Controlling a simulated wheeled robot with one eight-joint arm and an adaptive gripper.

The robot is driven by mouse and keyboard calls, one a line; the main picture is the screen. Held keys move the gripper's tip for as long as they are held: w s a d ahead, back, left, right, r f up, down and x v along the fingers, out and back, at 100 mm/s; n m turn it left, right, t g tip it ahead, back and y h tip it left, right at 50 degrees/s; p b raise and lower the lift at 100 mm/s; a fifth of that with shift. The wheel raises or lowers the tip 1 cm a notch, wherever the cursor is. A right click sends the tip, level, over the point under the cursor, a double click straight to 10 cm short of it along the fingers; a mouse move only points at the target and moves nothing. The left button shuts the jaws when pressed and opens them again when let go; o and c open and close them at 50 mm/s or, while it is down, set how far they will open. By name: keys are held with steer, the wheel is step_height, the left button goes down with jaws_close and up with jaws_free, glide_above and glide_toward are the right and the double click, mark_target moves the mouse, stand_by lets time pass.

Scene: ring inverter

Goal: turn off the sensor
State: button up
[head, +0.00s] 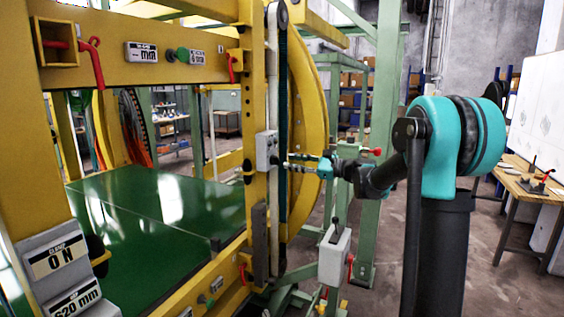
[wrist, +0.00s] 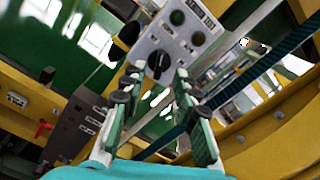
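A grey control box (head: 266,150) is mounted on the yellow upright post. In the wrist view, a grey panel (wrist: 150,46) shows a black rotary knob (wrist: 158,65), a green round button or lamp (wrist: 177,17), a dark round one (wrist: 198,38) and a label too small to read. My gripper (head: 288,163) points at the box from the right. In the wrist view my gripper (wrist: 152,90) is open, its two fingers apart with the knob lying between and just beyond the tips. I cannot tell whether they touch it. No part is clearly marked as the sensor.
The yellow frame (head: 140,65) surrounds a green platform (head: 150,210). A CLAMP ON sign (head: 60,260) is at the lower left. A second grey box (head: 334,255) with a black lever stands below my gripper. A wooden table (head: 528,180) is at the right; the floor there looks open.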

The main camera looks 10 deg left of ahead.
mark_target(276, 161)
steer(key=x, duration=0.4)
steer(key=shift+w+a, duration=0.15)
steer(key=shift+a, duration=0.2)
jaws_close()
